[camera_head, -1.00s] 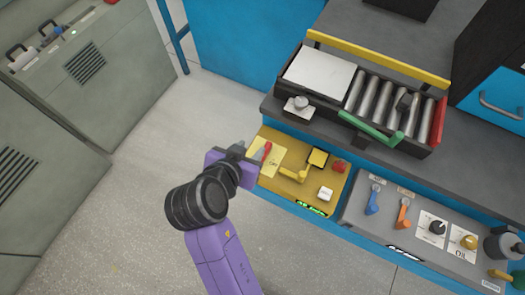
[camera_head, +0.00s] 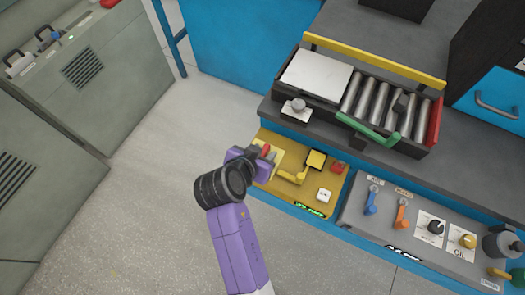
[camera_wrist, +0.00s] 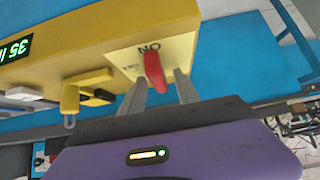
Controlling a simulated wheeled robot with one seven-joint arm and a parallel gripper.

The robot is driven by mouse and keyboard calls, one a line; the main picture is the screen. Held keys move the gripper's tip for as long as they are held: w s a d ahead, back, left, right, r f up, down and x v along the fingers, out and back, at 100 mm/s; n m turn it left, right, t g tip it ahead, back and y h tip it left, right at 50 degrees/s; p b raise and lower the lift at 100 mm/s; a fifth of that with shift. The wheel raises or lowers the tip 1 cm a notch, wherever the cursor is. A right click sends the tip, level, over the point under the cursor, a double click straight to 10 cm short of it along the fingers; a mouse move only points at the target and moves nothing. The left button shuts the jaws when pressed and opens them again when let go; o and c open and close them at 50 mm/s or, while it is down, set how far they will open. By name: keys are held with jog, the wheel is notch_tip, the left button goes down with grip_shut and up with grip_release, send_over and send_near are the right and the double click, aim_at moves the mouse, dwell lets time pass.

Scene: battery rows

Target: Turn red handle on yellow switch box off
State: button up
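The yellow switch box (camera_head: 318,201) is at the centre of the head view, set in the blue bench. It fills the upper left of the wrist view (camera_wrist: 95,45). Its red handle (camera_wrist: 155,72) sits on a pale plate, near upside-down lettering that reads "ON". The handle's tip also shows in the head view (camera_head: 266,149), partly hidden by my gripper. My gripper (camera_wrist: 160,88) is open at the handle. One finger shows on each side of it, with gaps visible; contact cannot be told.
A yellow lever (camera_head: 292,177), a red knob (camera_head: 338,167) and a white button (camera_head: 323,195) share the box top. A grey panel with blue (camera_head: 371,201) and orange (camera_head: 401,216) levers lies to the right. A roller tray (camera_head: 315,75) stands behind. The floor at left is clear.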

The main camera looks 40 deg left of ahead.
grip_shut()
